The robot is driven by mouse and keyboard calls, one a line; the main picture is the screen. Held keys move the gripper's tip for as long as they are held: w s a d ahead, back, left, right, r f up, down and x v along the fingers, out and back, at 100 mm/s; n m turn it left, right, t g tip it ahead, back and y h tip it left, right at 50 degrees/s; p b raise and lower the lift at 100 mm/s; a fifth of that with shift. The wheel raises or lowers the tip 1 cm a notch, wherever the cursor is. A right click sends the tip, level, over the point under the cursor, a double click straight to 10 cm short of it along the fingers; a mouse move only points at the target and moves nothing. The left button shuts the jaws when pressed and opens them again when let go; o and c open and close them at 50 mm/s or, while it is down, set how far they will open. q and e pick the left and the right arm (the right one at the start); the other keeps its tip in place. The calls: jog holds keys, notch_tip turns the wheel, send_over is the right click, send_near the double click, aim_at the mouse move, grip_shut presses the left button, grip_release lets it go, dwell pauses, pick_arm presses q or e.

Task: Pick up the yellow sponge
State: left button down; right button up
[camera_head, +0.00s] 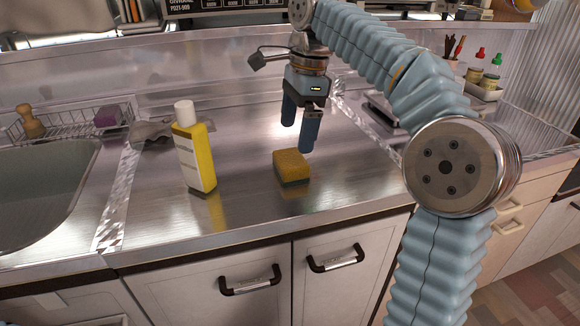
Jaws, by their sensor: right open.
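The yellow sponge (291,166) lies on the metal counter right of the middle, with a dark layer along its bottom edge. My right gripper (298,138) hangs above and just behind the sponge, with its two blue fingers pointing down. The fingers are apart and nothing is between them. One fingertip appears close to the sponge's upper right edge; I cannot tell whether it touches. My left gripper is not in view.
A yellow bottle with a white cap (194,150) stands left of the sponge. A grey cloth (155,130), a wire rack (75,121) with a purple sponge (108,116), and a sink (40,185) are farther left. The counter (245,205) in front is clear.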

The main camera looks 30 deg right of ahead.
aim_at(291, 158)
jog(key=f, duration=0.2)
jog(key=a+f+b, duration=0.1)
jog(key=f, duration=0.4)
jog(key=shift+a+f+b, duration=0.2)
jog(key=shift+a+b, duration=0.05)
jog(key=shift+b, duration=0.05)
jog(key=c, duration=0.7)
